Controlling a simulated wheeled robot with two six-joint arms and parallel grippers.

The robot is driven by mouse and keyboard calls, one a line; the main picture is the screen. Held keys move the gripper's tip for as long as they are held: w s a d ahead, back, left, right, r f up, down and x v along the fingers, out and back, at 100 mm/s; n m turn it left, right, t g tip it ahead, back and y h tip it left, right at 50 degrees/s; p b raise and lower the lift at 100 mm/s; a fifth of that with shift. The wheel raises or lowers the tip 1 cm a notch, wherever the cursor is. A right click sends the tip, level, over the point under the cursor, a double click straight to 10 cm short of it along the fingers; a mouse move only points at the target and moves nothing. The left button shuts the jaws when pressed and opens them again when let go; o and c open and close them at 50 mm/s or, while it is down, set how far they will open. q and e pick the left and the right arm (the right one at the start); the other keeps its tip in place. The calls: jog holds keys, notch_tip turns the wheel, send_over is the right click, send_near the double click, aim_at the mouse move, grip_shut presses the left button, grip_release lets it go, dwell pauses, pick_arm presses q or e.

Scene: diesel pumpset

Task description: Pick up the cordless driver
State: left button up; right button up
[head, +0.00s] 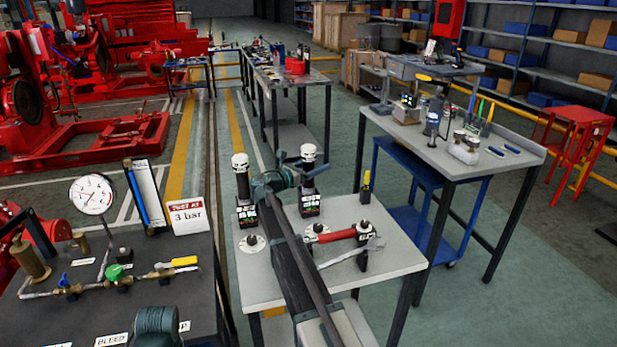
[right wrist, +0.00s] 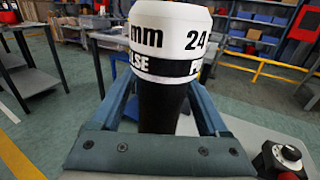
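Two similar upright tools with white caps, black shafts and black block bases stand on the light-topped table; they look like cordless drivers. The right one (head: 309,203) is beside my right gripper (head: 300,167); the left one (head: 247,215) stands apart from it. In the right wrist view, the near driver's white cap (right wrist: 170,40) reads "24 mm" and "PULSE". My right gripper's fingers lie either side of its black shaft, with gaps beside it, so the gripper looks open. A teal part of my left gripper (head: 157,325) shows at the bottom; its fingers cannot be made out.
A red-handled tool (head: 330,233) and a grey wrench (head: 352,253) lie in front of the right driver. The left bench holds a gauge (head: 92,194), brass piping and a "3 bar" sign (head: 188,217). Another workbench (head: 455,160) stands to the right.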

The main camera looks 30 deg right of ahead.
grip_shut()
dwell(1.2)
